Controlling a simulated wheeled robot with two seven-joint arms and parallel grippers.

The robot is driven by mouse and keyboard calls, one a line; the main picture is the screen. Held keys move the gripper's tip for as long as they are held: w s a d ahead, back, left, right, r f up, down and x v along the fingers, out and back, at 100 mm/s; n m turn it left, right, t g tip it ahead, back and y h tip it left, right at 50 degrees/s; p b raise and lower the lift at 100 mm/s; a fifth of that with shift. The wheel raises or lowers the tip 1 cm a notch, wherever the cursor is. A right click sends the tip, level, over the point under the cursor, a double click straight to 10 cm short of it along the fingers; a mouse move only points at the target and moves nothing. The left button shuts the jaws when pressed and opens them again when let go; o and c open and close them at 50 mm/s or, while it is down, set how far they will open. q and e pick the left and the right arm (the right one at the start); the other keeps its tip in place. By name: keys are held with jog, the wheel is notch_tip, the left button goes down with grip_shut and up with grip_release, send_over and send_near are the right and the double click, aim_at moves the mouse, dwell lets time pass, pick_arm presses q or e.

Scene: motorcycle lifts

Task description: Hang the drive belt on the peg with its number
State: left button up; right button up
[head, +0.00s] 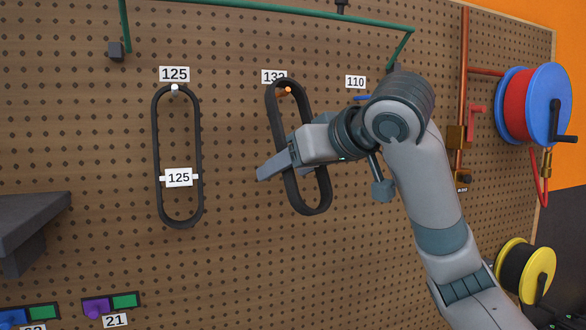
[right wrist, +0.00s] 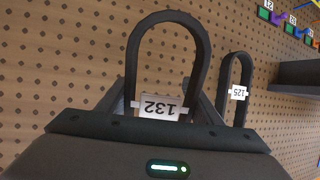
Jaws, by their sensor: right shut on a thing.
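The black drive belt (head: 317,195) is a long loop, tilted with its lower end to the right. Its white tag reads 132, upside down, in the right wrist view (right wrist: 160,107). My right gripper (head: 285,160) is shut on the belt around its middle. The belt's top end is at an orange-tipped peg (head: 288,90), whose tip shows inside the loop; whether the belt rests on it I cannot tell. The number plate (head: 272,76) above that peg is partly covered by the belt and seems to read 132. My left gripper is not in view.
Another black belt (head: 157,150), tagged 125, hangs on the white peg (head: 175,88) under plate 125. Plate 110 (head: 355,82) has a blue peg (head: 361,98), close to my right arm. Hose reels (head: 523,100) are at the right. A dark shelf (head: 30,220) juts out at left.

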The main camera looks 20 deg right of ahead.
jog(key=shift+w+f, duration=0.4)
jog(key=shift+w, duration=0.2)
jog(key=shift+f, duration=0.25)
jog(key=o, duration=1.3)
jog(key=shift+w, duration=0.15)
jog(key=shift+a+r, duration=0.1)
jog(key=shift+b+v, duration=3.4)
jog(key=shift+v, duration=5.3)
